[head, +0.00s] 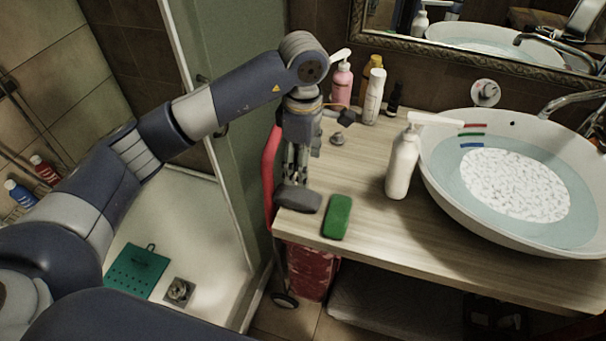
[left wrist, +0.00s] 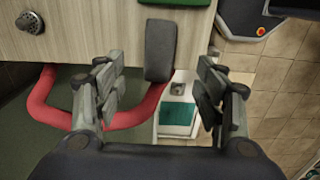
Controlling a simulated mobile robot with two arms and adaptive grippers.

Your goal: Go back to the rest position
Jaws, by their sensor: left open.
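My left gripper (head: 297,160) hangs fingers-down by the left edge of the wooden counter (head: 370,225). In the left wrist view its two fingers (left wrist: 156,85) are spread apart with nothing held between them. A dark grey block (head: 298,199) is at the counter's left edge, just below the gripper; in the left wrist view it shows (left wrist: 160,48) ahead of the fingers, apart from them. A green sponge (head: 337,217) lies to its right, near the front edge. My right gripper is not in view.
A white pump bottle (head: 402,165) and a round basin (head: 440,180) stand on the counter, with a pink bottle (head: 342,85) behind. A red bar (head: 269,165) runs beside the counter's left edge. A shower tray (head: 195,215) is at left.

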